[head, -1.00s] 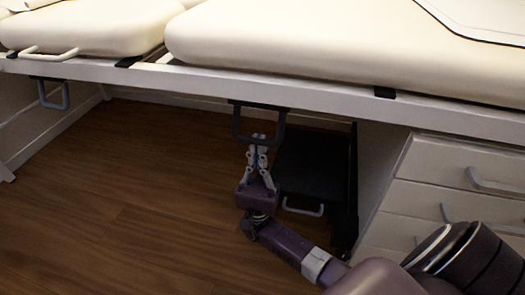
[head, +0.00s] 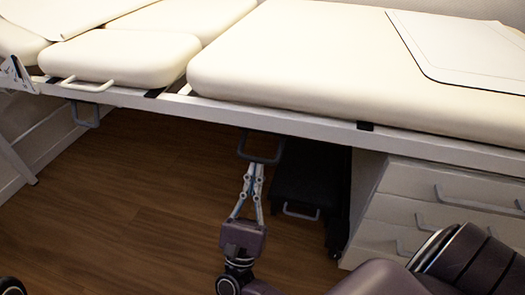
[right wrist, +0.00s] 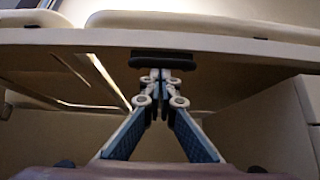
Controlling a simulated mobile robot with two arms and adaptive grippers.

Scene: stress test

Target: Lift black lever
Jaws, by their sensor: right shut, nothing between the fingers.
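The black lever (head: 262,159) is a U-shaped handle hanging under the front rail of the cream padded bed. My right gripper (head: 256,167) reaches up to it from below, with its fingertips together and empty at the lever's lower bar. In the right wrist view, the lever (right wrist: 163,60) is a dark horizontal bar just above the closed fingertips (right wrist: 160,76). I cannot tell whether they touch it.
The bed's white rail (head: 300,122) runs above my right gripper. A grey handle (head: 86,114) hangs from it at the left. A black unit (head: 303,185) stands behind and right of the gripper, beside white drawers (head: 410,200). The wooden floor (head: 130,220) is open to the left.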

